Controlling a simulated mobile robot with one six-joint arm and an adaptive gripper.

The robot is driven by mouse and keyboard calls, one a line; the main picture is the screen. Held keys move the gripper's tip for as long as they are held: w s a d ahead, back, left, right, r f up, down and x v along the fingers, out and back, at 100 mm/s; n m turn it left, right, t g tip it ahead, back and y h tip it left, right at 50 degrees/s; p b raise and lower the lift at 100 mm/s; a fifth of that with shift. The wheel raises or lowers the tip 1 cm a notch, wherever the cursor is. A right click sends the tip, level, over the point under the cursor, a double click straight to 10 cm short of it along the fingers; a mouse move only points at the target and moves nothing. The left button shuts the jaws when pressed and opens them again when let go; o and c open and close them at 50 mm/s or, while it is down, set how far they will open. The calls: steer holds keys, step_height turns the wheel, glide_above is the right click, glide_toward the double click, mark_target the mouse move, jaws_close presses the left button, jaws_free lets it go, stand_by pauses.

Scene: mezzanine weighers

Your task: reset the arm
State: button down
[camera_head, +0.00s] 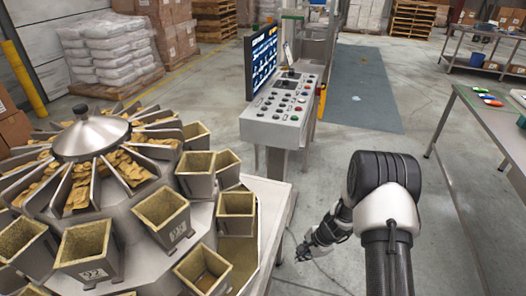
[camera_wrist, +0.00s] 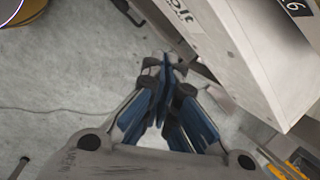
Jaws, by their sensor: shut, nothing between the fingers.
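My arm reaches forward and down in the head view, in the gap between the weigher and the right table. My gripper (camera_head: 303,252) hangs low over the concrete floor, beside the weigher's base. In the wrist view my gripper (camera_wrist: 165,68) shows its blue-padded fingers closed together, with nothing between them. A pale machine panel (camera_wrist: 235,50) with dark lettering is close by on the upper right of that view. I cannot tell whether the fingers touch it.
The multihead weigher (camera_head: 92,138) with several buckets fills the left. A control console (camera_head: 280,115) with a screen (camera_head: 262,60) stands ahead. A metal table (camera_head: 495,125) is on the right. Sacks on a pallet (camera_head: 108,50) stand behind. A thin cable (camera_head: 325,275) lies on the floor.

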steer(key=s+a+r+n, duration=0.1)
steer(key=s+r+n, duration=0.15)
steer(key=r, duration=0.75)
steer(key=s+a+r+n+t, duration=0.1)
steer(key=s+r+n, duration=0.15)
steer(key=r, duration=0.65)
steer(key=s+a+r+n, duration=0.1)
steer(key=a+r+n, duration=0.15)
steer(key=r, duration=0.75)
steer(key=s+d+r+n+t+h, duration=0.1)
steer(key=s+d+r+n, duration=0.1)
steer(key=s+r, duration=0.4)
steer(key=s+d+r+n+t+h, duration=0.1)
steer(key=s+r+n, duration=0.4)
steer(key=s, duration=1.2)
steer(key=shift+d+r+h, duration=0.5)
steer(key=shift+d+h, duration=0.15)
steer(key=shift+h, duration=0.05)
